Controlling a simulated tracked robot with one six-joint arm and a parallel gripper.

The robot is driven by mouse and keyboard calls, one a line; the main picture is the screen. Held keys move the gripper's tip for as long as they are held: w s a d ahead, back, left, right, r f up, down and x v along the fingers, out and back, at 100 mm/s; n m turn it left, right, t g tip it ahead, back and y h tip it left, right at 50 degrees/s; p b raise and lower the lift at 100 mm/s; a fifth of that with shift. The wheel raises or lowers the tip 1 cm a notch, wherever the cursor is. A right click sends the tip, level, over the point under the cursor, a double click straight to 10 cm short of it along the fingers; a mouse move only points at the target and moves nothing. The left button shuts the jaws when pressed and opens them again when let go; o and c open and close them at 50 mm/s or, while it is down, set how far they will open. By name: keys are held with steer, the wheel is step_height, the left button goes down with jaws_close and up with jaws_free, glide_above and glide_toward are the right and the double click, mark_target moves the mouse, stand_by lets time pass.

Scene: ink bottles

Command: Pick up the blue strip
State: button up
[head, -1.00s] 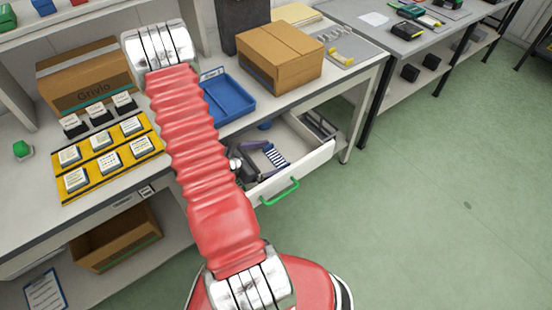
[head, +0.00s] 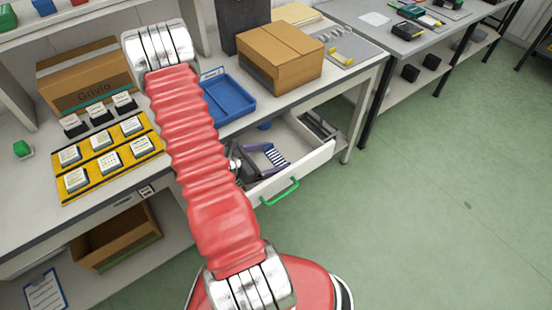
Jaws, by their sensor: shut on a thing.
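The blue strip (head: 277,155), banded blue and white, shows at the open drawer (head: 310,164) under the bench. My gripper (head: 267,158) is at the strip, its dark purple-edged fingers reaching in from the left. It is shut on the strip. My red arm hides part of the gripper and the drawer's left side. I cannot tell whether the strip touches the drawer floor.
The drawer has a green handle (head: 280,192) and a dark grey item (head: 318,126) at its back right. On the bench above are a blue tray (head: 229,96) and a cardboard box (head: 280,57). Green floor lies clear to the right.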

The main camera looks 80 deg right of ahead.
mark_target(272, 161)
step_height(272, 161, up, 10)
stand_by(1.0)
stand_by(0.6)
